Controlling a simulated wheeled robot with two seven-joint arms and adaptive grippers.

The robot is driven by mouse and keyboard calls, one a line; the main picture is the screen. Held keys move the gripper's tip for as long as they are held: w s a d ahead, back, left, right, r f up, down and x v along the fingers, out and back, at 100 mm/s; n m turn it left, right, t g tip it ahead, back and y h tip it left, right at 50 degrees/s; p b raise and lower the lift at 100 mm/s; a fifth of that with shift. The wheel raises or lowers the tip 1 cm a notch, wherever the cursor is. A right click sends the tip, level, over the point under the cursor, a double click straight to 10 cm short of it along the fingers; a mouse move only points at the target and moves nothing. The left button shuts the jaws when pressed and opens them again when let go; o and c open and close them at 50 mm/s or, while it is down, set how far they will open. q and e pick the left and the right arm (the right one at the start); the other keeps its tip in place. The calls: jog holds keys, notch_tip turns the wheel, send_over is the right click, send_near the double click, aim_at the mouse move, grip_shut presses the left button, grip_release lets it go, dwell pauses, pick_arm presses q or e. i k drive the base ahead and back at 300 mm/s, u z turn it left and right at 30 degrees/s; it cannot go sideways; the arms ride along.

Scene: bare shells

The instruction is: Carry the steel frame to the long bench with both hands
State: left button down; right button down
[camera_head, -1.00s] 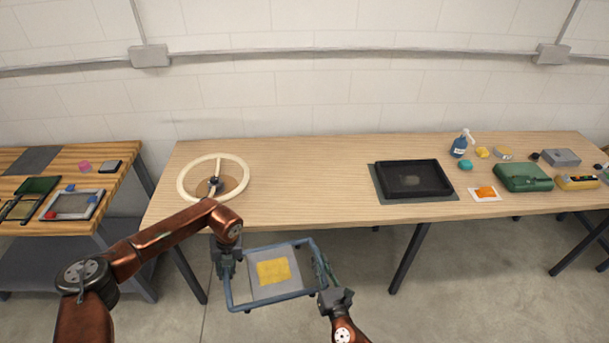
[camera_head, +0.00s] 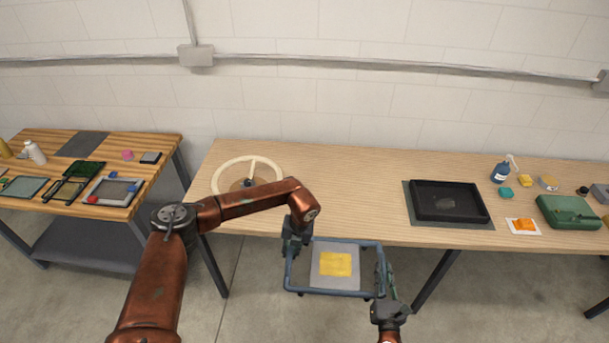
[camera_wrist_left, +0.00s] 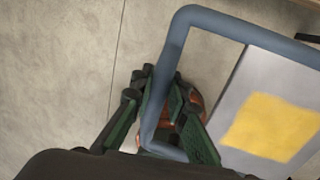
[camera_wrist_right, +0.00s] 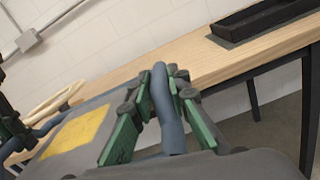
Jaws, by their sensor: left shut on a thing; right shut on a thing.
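The steel frame (camera_head: 316,291) is a blue-grey tube frame around a grey panel with a yellow patch, held in the air in front of the long bench (camera_head: 345,165). My left gripper (camera_head: 292,246) is shut on its left side; the left wrist view shows the fingers (camera_wrist_left: 160,120) around the tube. My right gripper (camera_head: 383,284) is shut on its right side; the right wrist view shows the fingers (camera_wrist_right: 165,110) around the tube. The frame looks roughly level in the head view and is apart from the bench top.
On the long bench are a cream ring wheel (camera_head: 217,180) at left, a black tray (camera_head: 449,202) on a grey mat, a blue bottle (camera_head: 500,173) and a green case (camera_head: 568,211). Bare bench top lies between wheel and tray. A second table (camera_head: 160,170) stands left.

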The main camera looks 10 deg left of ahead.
aim_at(348, 197)
jog(key=i, duration=1.3)
